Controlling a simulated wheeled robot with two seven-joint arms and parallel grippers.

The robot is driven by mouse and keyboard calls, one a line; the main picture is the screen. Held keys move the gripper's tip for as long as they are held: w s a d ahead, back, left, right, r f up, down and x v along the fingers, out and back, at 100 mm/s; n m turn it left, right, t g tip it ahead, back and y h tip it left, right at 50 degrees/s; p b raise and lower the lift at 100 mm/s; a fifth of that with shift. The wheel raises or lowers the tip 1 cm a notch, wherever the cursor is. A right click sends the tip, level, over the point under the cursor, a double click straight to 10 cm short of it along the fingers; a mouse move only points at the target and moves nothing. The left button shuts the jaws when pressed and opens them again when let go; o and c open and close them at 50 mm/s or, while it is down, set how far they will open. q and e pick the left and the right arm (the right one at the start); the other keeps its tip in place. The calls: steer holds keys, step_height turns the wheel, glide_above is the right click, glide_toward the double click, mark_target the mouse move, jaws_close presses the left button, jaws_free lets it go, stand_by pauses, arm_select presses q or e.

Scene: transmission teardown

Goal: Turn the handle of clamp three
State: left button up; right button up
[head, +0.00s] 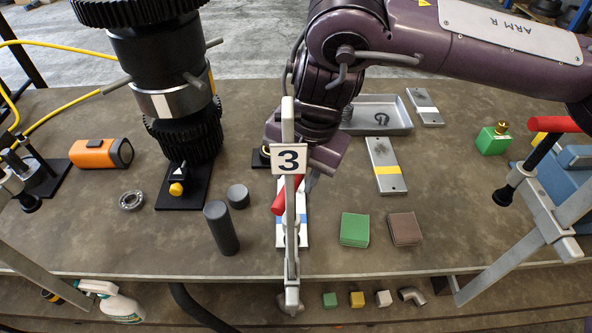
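Clamp three (291,225) stands at the front edge of the table, a pale upright bar with a white "3" sign. Its red handle (281,204) slants beside and behind the bar, just below the sign, and the bar and sign hide part of it. My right gripper (301,183) is at the end of the purple arm, behind the sign and close to the handle's upper end. The sign and bar hide much of its fingers, so I cannot tell whether it is open or touching the handle. My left gripper is not in view.
A black geared shaft (165,62) stands at the left. A dark cylinder (221,228) stands left of the clamp; green (355,229) and brown (405,228) blocks lie right. Another clamp with a red handle (553,124) stands at far right. A grey tray (392,125) lies behind.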

steer(key=shift+r, duration=0.1)
step_height(320, 180, up, 7)
steer(key=d, duration=0.1)
steer(key=shift+s+d+r+b, duration=0.2)
steer(key=shift+s+b, duration=0.15)
steer(key=shift+b, duration=0.05)
stand_by(0.5)
